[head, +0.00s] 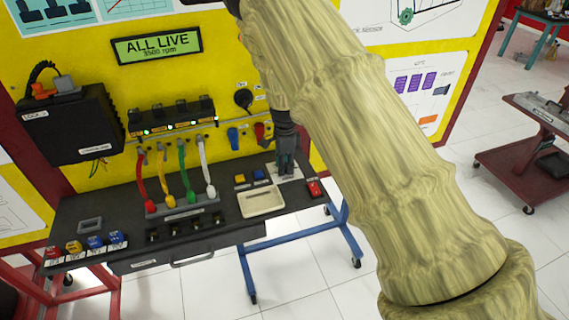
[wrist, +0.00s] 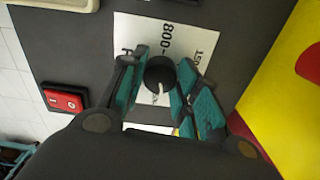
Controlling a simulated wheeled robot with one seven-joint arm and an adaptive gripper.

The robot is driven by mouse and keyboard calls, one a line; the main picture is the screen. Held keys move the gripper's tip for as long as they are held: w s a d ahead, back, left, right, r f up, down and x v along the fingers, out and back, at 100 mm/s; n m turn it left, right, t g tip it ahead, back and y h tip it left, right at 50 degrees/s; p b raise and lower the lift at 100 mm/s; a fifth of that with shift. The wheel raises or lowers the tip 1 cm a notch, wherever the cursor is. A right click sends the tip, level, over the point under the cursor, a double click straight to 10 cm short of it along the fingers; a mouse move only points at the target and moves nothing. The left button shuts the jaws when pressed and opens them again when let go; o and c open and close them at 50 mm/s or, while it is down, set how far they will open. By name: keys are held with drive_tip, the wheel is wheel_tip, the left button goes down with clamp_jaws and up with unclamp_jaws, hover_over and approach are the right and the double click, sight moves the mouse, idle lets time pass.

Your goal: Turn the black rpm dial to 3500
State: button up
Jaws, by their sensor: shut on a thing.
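The black rpm dial (wrist: 159,74) sits on a white label plate (wrist: 138,30) in the wrist view, with a pale pointer line on its top. My gripper (wrist: 160,80) has its teal-padded fingers on both sides of the dial, shut on it. In the head view my gripper (head: 285,150) points down at the right part of the bench, and the dial is hidden there. The green display (head: 157,46) on the yellow panel reads "ALL LIVE" and "3500 rpm". Most of the label's print is cut off or covered.
A red rocker switch (wrist: 65,100) is beside the label; it also shows in the head view (head: 313,188). A cream tray (head: 262,203) and red, yellow, green and white leads (head: 185,175) are left of my gripper. The yellow panel (head: 225,75) rises behind the bench.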

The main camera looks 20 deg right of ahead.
drive_tip(key=shift+w+r+m, duration=0.15)
drive_tip(key=shift+r+m, duration=0.05)
drive_tip(key=shift+m, duration=1.3)
drive_tip(key=o, duration=0.9)
drive_tip(key=shift+o, duration=0.8)
drive_tip(key=shift+f, duration=0.15)
wheel_tip(320, 180, up, 12)
